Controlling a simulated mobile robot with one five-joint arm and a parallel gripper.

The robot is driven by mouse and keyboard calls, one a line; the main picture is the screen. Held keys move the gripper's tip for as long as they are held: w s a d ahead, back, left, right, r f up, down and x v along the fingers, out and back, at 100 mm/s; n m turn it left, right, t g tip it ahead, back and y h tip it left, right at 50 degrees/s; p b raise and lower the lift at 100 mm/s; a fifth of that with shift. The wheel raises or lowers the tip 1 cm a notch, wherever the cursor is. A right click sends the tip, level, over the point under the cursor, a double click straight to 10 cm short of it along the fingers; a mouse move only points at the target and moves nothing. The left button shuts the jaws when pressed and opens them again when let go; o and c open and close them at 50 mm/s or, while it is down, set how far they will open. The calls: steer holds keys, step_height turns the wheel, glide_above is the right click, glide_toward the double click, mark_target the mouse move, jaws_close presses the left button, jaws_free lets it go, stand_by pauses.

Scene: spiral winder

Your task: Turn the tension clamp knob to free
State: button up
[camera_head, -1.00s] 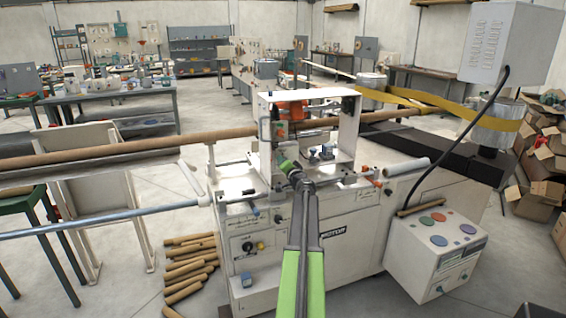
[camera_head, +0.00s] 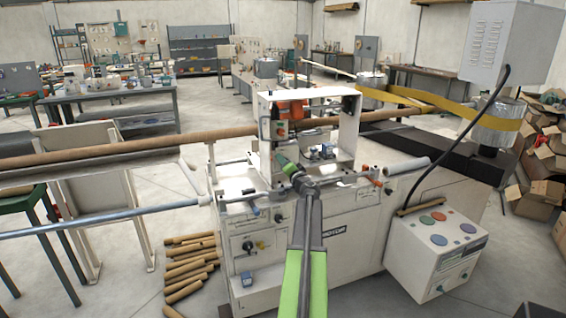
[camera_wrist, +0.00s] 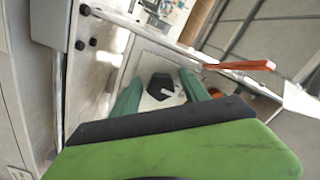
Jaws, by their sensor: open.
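A black faceted knob (camera_wrist: 160,87) with a pale pointer sits on a white plate in the wrist view. I take it for the tension clamp knob, though no lettering on it is readable. My gripper (camera_wrist: 162,84) is open, with one green finger to the left of the knob and the other to the right. A gap shows on both sides, and I cannot tell how far the tips are above the plate. In the head view my gripper (camera_head: 284,160) is over the upper middle of the white winder (camera_head: 355,235), and I cannot make out the knob there.
An orange lever (camera_wrist: 240,66) sticks out right of the knob in the wrist view. A white upright frame (camera_head: 345,125) stands close behind my gripper. A long brown tube (camera_head: 130,145) runs in from the left. A control box (camera_head: 435,250) stands at the right front.

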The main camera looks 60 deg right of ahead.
steer(key=v, duration=1.4)
steer(key=shift+s+a, duration=0.25)
